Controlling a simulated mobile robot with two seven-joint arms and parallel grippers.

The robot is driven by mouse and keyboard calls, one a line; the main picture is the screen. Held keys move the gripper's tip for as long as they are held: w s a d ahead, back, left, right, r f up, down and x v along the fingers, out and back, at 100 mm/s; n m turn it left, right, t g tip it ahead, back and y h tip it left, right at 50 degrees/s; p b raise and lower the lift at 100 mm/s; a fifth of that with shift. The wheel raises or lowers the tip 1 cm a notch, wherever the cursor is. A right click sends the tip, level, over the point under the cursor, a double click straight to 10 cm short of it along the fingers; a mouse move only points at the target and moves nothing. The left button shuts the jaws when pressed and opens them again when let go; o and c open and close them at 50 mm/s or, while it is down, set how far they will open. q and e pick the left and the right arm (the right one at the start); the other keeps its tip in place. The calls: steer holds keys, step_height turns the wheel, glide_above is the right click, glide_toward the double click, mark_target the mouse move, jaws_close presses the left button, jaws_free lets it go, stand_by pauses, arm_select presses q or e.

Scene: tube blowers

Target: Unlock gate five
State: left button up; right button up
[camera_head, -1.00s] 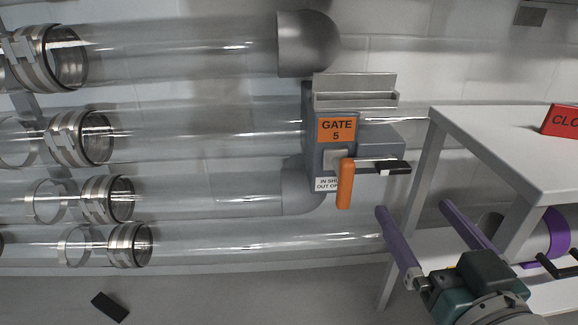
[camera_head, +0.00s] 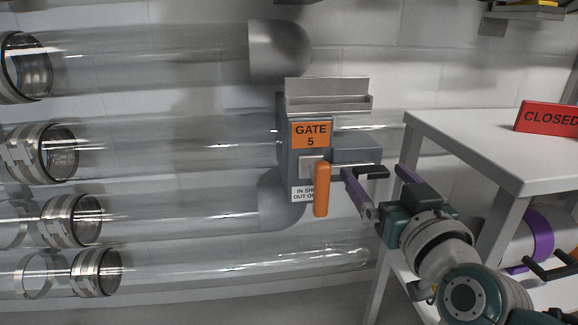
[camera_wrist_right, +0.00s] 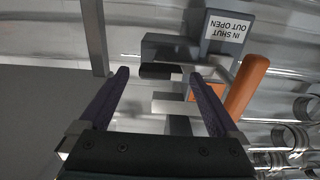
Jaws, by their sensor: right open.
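The gate five unit (camera_head: 310,133) is a grey box with an orange "GATE 5" label on the tubes. An orange handle (camera_head: 321,190) hangs upright on its front; it also shows in the wrist view (camera_wrist_right: 245,86). A metal bar with a black end (camera_head: 374,172) sticks out to the right of the handle. My right gripper (camera_head: 373,168) is open at this black end, one purple finger on each side of it. In the wrist view the black end (camera_wrist_right: 160,71) lies between and beyond the fingertips (camera_wrist_right: 160,76); contact cannot be told. My left gripper is out of view.
A white table (camera_head: 490,150) with a red "CLOSED" sign (camera_head: 548,117) stands close on the right of the gate. Clear tubes (camera_head: 170,145) run along the wall to the left. A purple ring (camera_head: 540,238) sits under the tabletop.

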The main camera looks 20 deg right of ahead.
steer(key=shift+c, duration=0.4)
jaws_close()
stand_by(0.4)
